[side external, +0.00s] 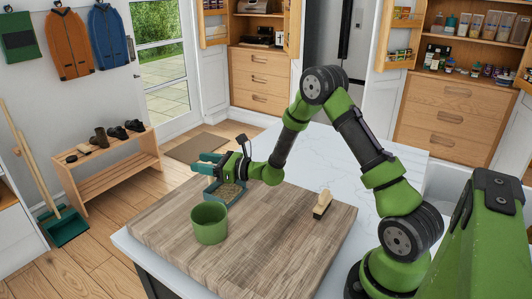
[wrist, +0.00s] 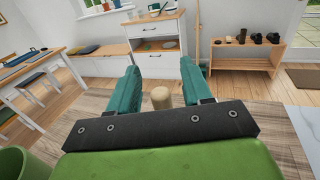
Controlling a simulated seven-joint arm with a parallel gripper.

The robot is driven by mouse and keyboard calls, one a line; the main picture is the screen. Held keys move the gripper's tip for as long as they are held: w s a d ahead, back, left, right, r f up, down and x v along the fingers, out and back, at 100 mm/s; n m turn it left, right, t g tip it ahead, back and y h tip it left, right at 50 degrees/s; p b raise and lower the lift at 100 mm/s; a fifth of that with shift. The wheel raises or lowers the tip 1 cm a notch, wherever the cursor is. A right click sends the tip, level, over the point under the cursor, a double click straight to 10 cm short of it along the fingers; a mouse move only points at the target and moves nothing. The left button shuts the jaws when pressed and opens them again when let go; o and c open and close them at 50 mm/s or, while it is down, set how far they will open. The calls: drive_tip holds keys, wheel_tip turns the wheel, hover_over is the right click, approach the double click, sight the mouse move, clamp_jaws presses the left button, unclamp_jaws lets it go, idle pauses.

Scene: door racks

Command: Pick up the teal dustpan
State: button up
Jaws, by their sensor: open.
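My gripper (side external: 205,164) is open above the far left part of the wooden board, with its fingers pointing left. A teal pan (side external: 233,196) with a grainy brown inside lies on the board just below my gripper; it looks like a dustpan. In the wrist view, a rounded wooden end (wrist: 160,98), perhaps a handle, shows below and between the two open fingers (wrist: 160,72). I cannot tell whether it touches them. Another teal dustpan (side external: 66,228) stands on the floor at the left, beside the long-handled broom. The pan on the board is partly hidden by my gripper.
A green cup (side external: 209,223) stands on the wooden board (side external: 270,245) close in front of the pan. A wooden hand brush (side external: 322,204) lies at the board's right. The board's middle is clear. A shoe bench (side external: 110,165) stands beyond the counter.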

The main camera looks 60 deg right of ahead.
clamp_jaws()
drive_tip(key=shift+r, duration=0.1)
idle(0.5)
